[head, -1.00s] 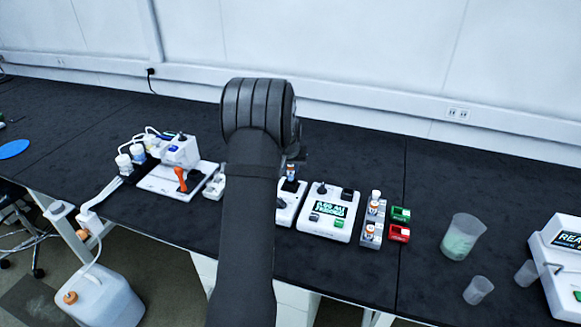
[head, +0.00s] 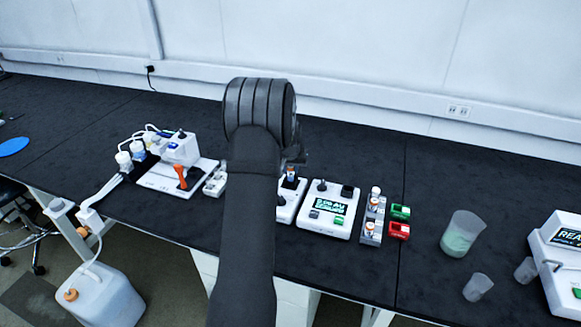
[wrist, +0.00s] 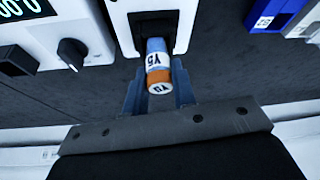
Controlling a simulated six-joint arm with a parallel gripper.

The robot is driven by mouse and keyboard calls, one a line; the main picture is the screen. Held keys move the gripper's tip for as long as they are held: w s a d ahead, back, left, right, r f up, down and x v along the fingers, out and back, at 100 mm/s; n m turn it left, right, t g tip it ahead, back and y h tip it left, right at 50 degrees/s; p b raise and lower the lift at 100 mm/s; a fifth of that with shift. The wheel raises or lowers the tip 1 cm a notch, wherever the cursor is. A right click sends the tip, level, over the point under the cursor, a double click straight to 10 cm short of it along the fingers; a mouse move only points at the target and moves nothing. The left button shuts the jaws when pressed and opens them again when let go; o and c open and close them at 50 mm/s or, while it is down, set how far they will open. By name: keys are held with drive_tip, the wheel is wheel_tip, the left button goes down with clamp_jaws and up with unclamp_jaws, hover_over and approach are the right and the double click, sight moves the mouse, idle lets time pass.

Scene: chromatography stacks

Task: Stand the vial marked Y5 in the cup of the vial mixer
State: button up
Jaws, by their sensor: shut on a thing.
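The vial marked Y5 (wrist: 158,62) has an orange cap and a white label with a blue band. My gripper (wrist: 157,92) is shut on it, one finger on each side near the cap. The vial's far end is at the dark square opening of the white vial mixer (wrist: 186,10); whether it rests on the bottom is hidden. In the head view the vial (head: 291,173) appears upright at the dark cup of the mixer (head: 289,210), just right of my arm. My arm hides part of the mixer.
A white device with a display and knob (head: 328,209) stands right of the mixer. Beyond it are a grey vial rack (head: 372,228), green (head: 400,212) and red (head: 399,231) blocks and a beaker (head: 462,233). A pump unit (head: 178,165) stands left. The bench behind is clear.

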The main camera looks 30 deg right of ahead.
drive_tip(key=shift+f, duration=0.55)
drive_tip(key=o, duration=1)
drive_tip(key=shift+o, duration=0.2)
drive_tip(key=shift+r, duration=4.05)
drive_tip(key=shift+f, duration=4)
